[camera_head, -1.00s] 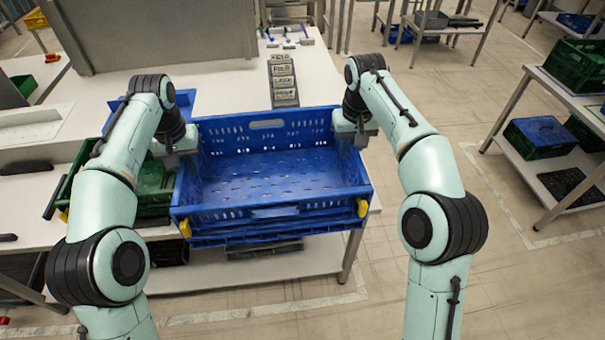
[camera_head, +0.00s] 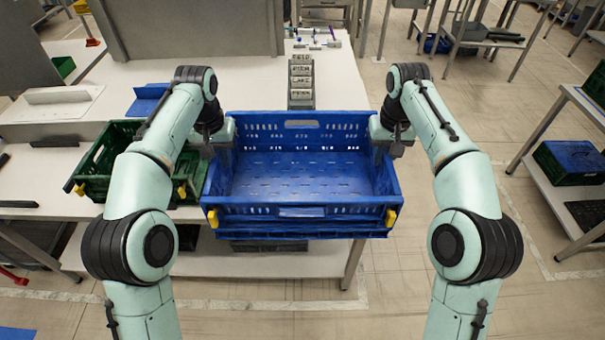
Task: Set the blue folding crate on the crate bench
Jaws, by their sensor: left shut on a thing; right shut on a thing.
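The blue folding crate (camera_head: 300,211) is unfolded, open at the top and looks empty, with perforated walls and yellow latches at its near corners. It is held roughly level in front of me, overlapping the near edge of the white bench (camera_head: 255,90) in the picture. I cannot tell whether its underside touches anything. My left gripper (camera_head: 222,137) is shut on the crate's left side wall, and my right gripper (camera_head: 383,135) is shut on its right side wall. The fingertips are partly hidden by the wrists.
A green crate (camera_head: 95,160) stands on the bench at the left, close to the blue crate and partly behind my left arm. A grey block with slots (camera_head: 301,80) stands behind the blue crate. A rack with a blue-topped crate (camera_head: 570,160) is at the right. Open floor lies between.

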